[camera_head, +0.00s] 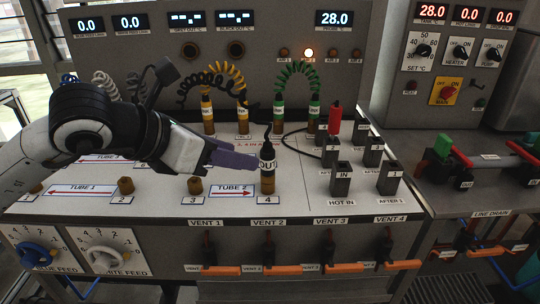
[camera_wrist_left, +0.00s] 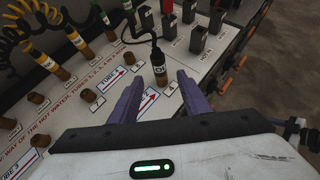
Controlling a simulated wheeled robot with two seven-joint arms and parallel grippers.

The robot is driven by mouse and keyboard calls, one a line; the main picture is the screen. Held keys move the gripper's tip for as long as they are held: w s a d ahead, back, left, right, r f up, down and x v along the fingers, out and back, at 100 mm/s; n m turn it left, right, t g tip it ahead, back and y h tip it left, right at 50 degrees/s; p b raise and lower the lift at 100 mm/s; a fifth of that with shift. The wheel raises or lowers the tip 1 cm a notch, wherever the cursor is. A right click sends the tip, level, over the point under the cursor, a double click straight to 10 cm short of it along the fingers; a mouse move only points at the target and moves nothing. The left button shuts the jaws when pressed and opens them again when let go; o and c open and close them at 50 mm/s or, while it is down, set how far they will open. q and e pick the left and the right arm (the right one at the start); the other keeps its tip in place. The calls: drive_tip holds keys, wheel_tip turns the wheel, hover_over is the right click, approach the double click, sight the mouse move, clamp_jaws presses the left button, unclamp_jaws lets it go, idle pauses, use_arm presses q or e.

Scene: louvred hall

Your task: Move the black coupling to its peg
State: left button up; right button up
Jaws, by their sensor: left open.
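The black coupling (camera_head: 267,154), with a white label reading OUT and a brass-coloured lower end, stands upright at peg position 4 on the sloping panel. A black hose rises from its top. It also shows in the left wrist view (camera_wrist_left: 158,62), just beyond and between the two fingertips. My left gripper (camera_head: 250,160), with purple fingers, reaches in from the left and is open beside the coupling. Its open fingers also show in the left wrist view (camera_wrist_left: 159,78). Whether a finger touches the coupling cannot be told. My right gripper is not in view.
Bare brass pegs 2 (camera_head: 125,186) and 3 (camera_head: 195,186) stand to the left. Yellow couplings (camera_head: 208,115) and green couplings (camera_head: 279,113) with coiled hoses stand behind. A red coupling (camera_head: 335,118) and grey square sockets (camera_head: 341,180) are to the right. Orange vent levers (camera_head: 283,269) line the front.

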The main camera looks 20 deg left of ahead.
sight(262, 161)
use_arm(q)
drive_tip(key=x, duration=0.5)
drive_tip(key=shift+w+f, duration=0.15)
drive_tip(key=shift+w, duration=0.15)
drive_tip(key=b+x, duration=0.2)
drive_tip(key=x, duration=0.1)
drive_tip(key=shift+f, duration=0.1)
drive_tip(key=shift+w+d+f+b, duration=0.2)
drive_tip(key=shift+w+b, duration=0.15)
drive_tip(key=shift+w, duration=0.15)
drive_tip(key=shift+f+b, duration=0.1)
drive_tip(key=shift+b, duration=0.25)
